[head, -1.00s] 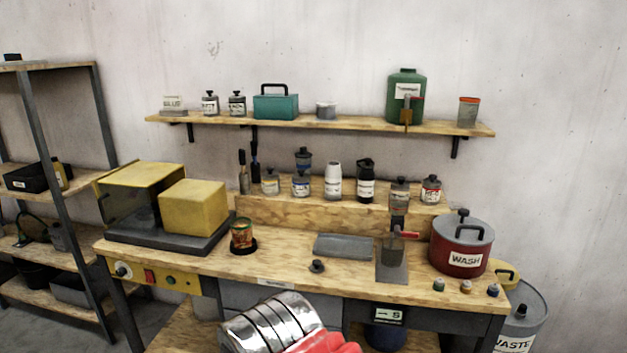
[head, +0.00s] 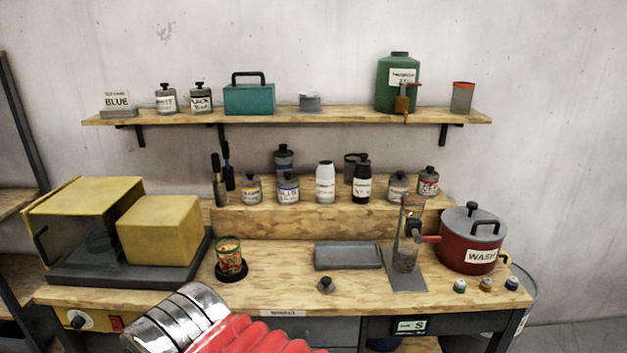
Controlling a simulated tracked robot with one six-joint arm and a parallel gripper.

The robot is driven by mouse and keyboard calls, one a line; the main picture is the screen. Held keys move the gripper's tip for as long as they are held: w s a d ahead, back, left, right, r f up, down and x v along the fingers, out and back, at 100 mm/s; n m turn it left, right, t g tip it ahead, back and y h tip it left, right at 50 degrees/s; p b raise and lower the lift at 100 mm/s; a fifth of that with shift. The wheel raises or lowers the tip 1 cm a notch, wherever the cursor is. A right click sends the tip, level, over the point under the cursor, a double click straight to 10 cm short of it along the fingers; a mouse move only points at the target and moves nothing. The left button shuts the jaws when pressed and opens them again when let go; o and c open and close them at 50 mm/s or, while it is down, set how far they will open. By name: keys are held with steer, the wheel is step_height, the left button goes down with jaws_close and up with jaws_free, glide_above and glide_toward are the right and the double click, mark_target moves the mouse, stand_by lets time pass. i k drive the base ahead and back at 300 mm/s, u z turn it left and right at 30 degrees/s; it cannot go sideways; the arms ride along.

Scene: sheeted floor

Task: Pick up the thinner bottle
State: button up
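Several bottles stand on the raised wooden step at the back of the bench. A white bottle (head: 325,183) and a black bottle (head: 361,182) with a white label are in its middle. Small labelled jars stand around them, including a blue-labelled one (head: 288,188) and a yellow-labelled one (head: 251,189). A green jug (head: 398,84) with a tap sits on the wall shelf. I cannot read which label says thinner. My arm's metal and red segments show at the bottom, in front of the bench. My gripper is not in view.
The bench top (head: 285,262) holds a yellow machine (head: 85,225), a tin (head: 229,257), a grey tray (head: 348,256), a glass on a stand (head: 405,256) and a red WASH pot (head: 468,243). Small paint pots (head: 486,284) sit at the front right. The wall shelf (head: 285,117) overhangs the step.

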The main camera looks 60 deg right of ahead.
mark_target(325, 172)
steer(key=z, duration=0.3)
steer(key=i, duration=0.7)
steer(key=z, duration=0.85)
steer(key=i, duration=0.4)
steer(key=z, duration=0.2)
